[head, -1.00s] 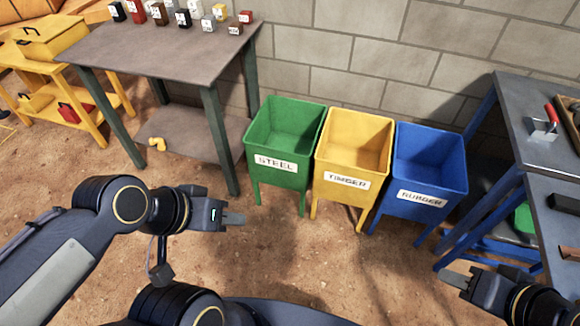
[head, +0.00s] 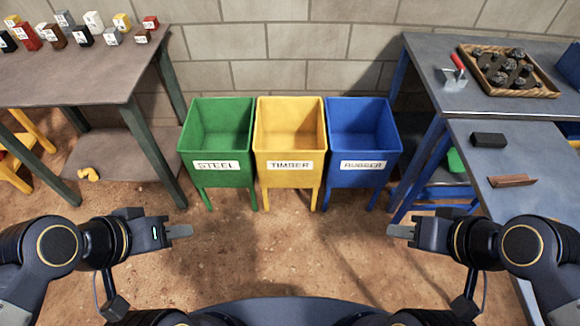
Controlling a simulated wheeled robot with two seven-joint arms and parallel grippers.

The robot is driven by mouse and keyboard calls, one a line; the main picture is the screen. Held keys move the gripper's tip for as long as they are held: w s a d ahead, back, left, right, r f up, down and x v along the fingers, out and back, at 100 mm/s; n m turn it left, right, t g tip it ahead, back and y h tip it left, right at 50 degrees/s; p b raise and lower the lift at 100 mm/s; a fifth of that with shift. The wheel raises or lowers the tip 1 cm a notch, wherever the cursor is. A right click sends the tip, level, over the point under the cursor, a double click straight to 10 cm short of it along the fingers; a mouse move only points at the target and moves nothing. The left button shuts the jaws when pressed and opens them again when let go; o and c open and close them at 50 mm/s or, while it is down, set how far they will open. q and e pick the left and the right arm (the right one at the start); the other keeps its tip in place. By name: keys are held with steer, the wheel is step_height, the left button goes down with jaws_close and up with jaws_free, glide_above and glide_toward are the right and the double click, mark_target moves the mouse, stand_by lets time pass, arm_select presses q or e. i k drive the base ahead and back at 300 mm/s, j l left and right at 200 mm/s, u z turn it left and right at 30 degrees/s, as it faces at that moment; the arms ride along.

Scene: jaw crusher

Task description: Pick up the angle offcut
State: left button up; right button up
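A rusty brown angle offcut (head: 512,181) lies on the near right grey table (head: 545,222), with a dark block (head: 488,140) behind it. My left gripper (head: 180,231) is at lower left over the dirt floor, far from the offcut. My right gripper (head: 401,231) is at lower right, left of the near right table and apart from the offcut. Both grippers point inward and hold nothing that I can see. Their fingers overlap in this view, so I cannot tell whether they are open or shut.
Green steel (head: 217,168), yellow timber (head: 291,168) and blue rubber (head: 365,168) bins stand at the wall. A tray of dark lumps (head: 545,92) and a red-handled tool (head: 457,73) are on the back right table. Another table (head: 75,80) holds several small blocks at left.

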mark_target(513, 179)
steer(key=z, duration=1.8)
steer(key=i+u, duration=0.35)
steer(key=i+l+u, duration=0.15)
steer(key=u, duration=0.2)
steer(key=i+l+u, duration=0.35)
steer(key=j, duration=0.1)
